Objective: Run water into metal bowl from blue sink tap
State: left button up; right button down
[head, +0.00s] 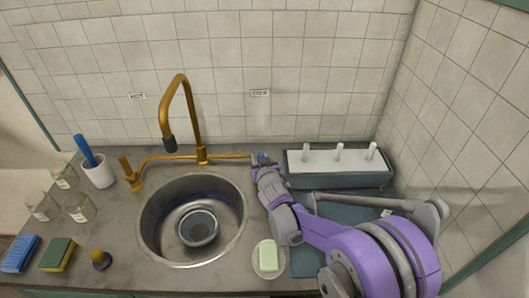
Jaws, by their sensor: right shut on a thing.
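The metal bowl (184,238) sits upright in the round steel sink (150,215), near the middle of the basin. The brass tap (195,120) arches over the sink, and its dark spout end (169,145) points down above the basin. No water stream shows from the spout. The blue tap handle (262,156) is at the right end of the brass pipe, mostly hidden by my right gripper (257,162). My right gripper is shut on it. My left gripper is not in view.
A grey rack with white pegs (339,180) stands right of my gripper. Green soap on a dish (268,258) lies at the sink's front right. Glass jars (78,208), a white cup (98,174) and sponges (58,254) stand left. The tiled wall closes the back.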

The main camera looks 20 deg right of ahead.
jog(key=shift+r, duration=0.1)
jog(key=c, duration=0.6)
grip_release()
jog(key=shift+w, duration=0.1)
jog(key=v, duration=1.1)
jog(key=shift+p, duration=0.3)
jog(key=shift+w, duration=0.1)
